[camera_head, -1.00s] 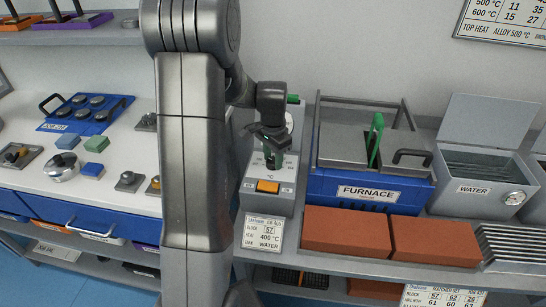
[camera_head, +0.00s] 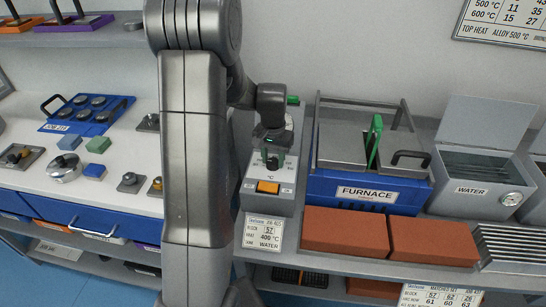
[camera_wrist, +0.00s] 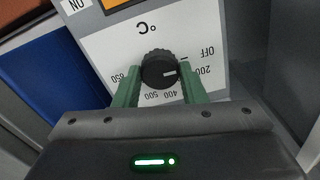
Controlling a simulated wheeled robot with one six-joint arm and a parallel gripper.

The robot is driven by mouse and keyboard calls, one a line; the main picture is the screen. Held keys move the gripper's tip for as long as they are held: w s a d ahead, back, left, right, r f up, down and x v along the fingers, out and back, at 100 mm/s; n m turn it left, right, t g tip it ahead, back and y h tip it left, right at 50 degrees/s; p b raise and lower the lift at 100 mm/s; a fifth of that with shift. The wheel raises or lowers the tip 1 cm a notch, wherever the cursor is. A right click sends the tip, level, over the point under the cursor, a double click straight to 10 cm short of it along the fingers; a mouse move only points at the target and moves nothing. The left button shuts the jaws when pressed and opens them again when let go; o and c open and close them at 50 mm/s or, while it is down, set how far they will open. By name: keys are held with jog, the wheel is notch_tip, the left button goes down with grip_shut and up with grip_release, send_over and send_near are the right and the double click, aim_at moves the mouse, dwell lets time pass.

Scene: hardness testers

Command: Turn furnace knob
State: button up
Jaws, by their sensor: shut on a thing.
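The furnace knob (camera_wrist: 160,68) is black and ribbed, on a white dial plate (camera_wrist: 103,52) with OFF and several numbers around it. Its white mark points right in the wrist view, towards the OFF and 200 side. My gripper (camera_wrist: 161,76) has its green fingers on both sides of the knob and is shut on it. In the head view my gripper (camera_head: 272,160) is at the grey control box (camera_head: 283,206), and its fingers partly hide the knob. The blue furnace (camera_head: 330,186) stands right of the box, with a green handle upright on top.
An orange button (camera_head: 268,187) is on the box front below the knob. A card (camera_head: 263,232) below reads 400 °C and WATER. Orange bricks (camera_head: 345,231) lie before the furnace. A water tank (camera_head: 465,190) stands right.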

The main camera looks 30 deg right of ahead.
aim_at(273, 161)
jog(key=shift+n, duration=0.3)
jog(key=o, duration=1)
jog(key=shift+r, duration=0.1)
notch_tip(273, 161, up, 14)
jog(key=shift+f+p, duration=0.15)
jog(key=shift+p, duration=0.65)
jog(key=shift+f, duration=0.1)
notch_tip(273, 161, down, 14)
jog(key=shift+r+b, duration=0.15)
jog(key=shift+b, duration=0.65)
